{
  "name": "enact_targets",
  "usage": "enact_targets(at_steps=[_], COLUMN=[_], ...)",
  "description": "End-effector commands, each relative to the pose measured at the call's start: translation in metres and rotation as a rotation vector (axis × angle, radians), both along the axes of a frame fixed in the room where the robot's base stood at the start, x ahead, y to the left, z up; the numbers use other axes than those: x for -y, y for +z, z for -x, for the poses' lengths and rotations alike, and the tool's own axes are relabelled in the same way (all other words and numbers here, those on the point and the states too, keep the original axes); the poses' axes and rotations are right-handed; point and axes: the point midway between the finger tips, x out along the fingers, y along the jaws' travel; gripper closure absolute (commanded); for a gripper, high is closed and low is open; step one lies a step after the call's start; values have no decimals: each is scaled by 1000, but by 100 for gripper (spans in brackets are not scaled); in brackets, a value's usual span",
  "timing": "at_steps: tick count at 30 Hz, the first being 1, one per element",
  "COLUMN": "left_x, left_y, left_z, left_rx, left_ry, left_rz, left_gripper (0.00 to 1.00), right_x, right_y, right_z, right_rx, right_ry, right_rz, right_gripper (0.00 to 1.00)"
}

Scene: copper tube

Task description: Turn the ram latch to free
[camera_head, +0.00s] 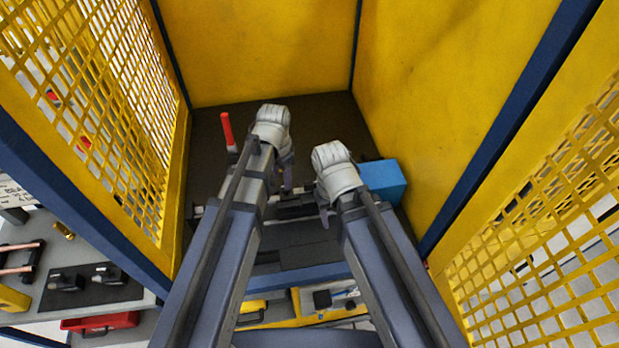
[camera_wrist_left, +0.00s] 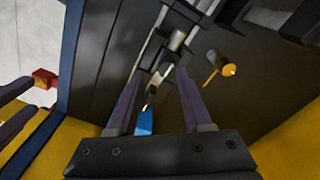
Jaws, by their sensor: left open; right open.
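My left gripper (camera_head: 286,184) is open over the dark bench inside the yellow cell. In the left wrist view its two fingers (camera_wrist_left: 158,112) stand apart with nothing gripped. A grey metal rod mechanism (camera_wrist_left: 177,40) runs below and between them, and a small blue piece (camera_wrist_left: 144,121) shows between the fingers. An orange lever-like piece with a dark round head (camera_wrist_left: 214,68) lies right of the mechanism, apart from the fingers. I cannot tell which part is the ram latch. My right gripper (camera_head: 325,212) is open, low and largely hidden by its own wrist.
A red upright handle (camera_head: 228,132) stands at the back left of the bench. A blue block (camera_head: 385,181) sits beside the right wall. Yellow walls and mesh panels (camera_head: 95,80) close in both sides. A red tray (camera_head: 100,323) lies outside at lower left.

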Motion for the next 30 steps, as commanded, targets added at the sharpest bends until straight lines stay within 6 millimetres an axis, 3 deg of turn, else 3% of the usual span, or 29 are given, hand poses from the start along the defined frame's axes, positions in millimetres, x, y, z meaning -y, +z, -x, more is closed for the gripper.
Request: enact_targets(at_steps=[1,4,10,20,30], left_x=[17,42,72,78,78], left_y=[-1,-1,-1,-3,-32], left_z=[-14,-27,-38,-39,-39], left_rx=[-5,-13,-26,-27,-27], left_ry=[-104,-299,-535,-587,-585], left_rz=[-3,-8,-13,-14,-14], left_gripper=[50,50,50,50,50], right_x=[0,0,0,0,0], right_y=[0,-1,-1,-3,-32], right_z=[0,0,0,0,0], right_rx=[0,0,0,0,1], right_ry=[0,0,0,0,-2], right_rz=[0,0,0,0,0], right_gripper=[50,50,50,50,50])
